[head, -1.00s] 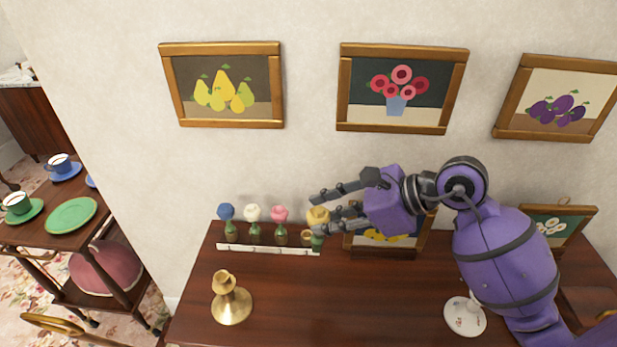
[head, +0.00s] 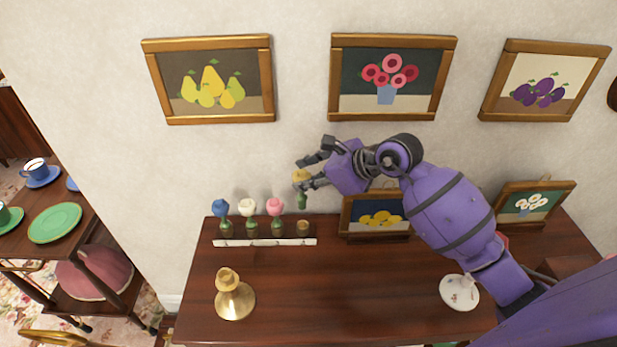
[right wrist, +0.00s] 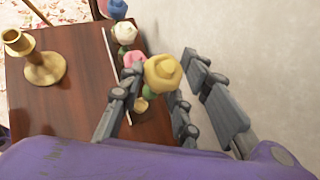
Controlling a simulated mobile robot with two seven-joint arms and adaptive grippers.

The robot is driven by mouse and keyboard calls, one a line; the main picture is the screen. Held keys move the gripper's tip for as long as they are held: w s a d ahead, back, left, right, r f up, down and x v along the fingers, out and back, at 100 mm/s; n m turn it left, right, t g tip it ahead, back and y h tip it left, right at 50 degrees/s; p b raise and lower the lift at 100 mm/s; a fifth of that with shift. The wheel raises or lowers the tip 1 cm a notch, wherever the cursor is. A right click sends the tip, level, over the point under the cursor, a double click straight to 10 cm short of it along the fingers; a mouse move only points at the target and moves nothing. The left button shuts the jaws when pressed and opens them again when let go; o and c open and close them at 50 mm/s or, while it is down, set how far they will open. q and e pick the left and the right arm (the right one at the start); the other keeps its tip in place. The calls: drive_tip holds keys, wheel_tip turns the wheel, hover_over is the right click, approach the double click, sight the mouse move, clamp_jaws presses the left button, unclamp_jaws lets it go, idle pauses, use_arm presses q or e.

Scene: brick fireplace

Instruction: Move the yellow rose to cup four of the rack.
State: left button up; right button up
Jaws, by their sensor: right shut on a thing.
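The yellow rose (head: 300,176) is in my right gripper (head: 311,171), its green stem hanging down over the right end of the white rack (head: 264,242). The stem's tip looks apart from the rack's right-most cup (head: 303,228), which is empty and lies below it. Blue (head: 220,208), white (head: 247,207) and pink (head: 274,206) roses stand in the other cups. In the right wrist view the yellow rose (right wrist: 163,72) sits between the fingers (right wrist: 158,95), which partly hide the pink rose and the rack. My left gripper is out of view.
A brass candlestick (head: 234,297) stands in front of the rack on the wooden top (head: 330,300). A framed lemon picture (head: 378,217) leans behind, right of the rack. A white disc (head: 459,292) lies under my right arm. The wall is close behind.

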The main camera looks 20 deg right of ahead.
sight(303, 197)
wheel_tip(303, 197, down, 5)
drive_tip(key=shift+s+r+b, duration=0.1)
drive_tip(key=shift+r+b, duration=0.05)
drive_tip(key=shift+b, duration=0.65)
drive_tip(key=shift+f, duration=0.5)
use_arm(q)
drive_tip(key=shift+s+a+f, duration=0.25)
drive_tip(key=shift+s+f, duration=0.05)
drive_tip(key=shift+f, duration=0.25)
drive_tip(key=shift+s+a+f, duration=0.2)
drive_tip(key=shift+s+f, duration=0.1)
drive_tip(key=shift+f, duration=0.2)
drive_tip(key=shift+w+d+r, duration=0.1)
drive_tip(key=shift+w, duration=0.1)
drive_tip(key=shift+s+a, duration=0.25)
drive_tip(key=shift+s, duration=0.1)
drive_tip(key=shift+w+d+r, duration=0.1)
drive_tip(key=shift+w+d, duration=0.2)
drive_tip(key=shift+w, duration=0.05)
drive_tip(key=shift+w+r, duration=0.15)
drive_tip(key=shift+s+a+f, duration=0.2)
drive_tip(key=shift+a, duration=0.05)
use_arm(e)
drive_tip(key=shift+f, duration=0.2)
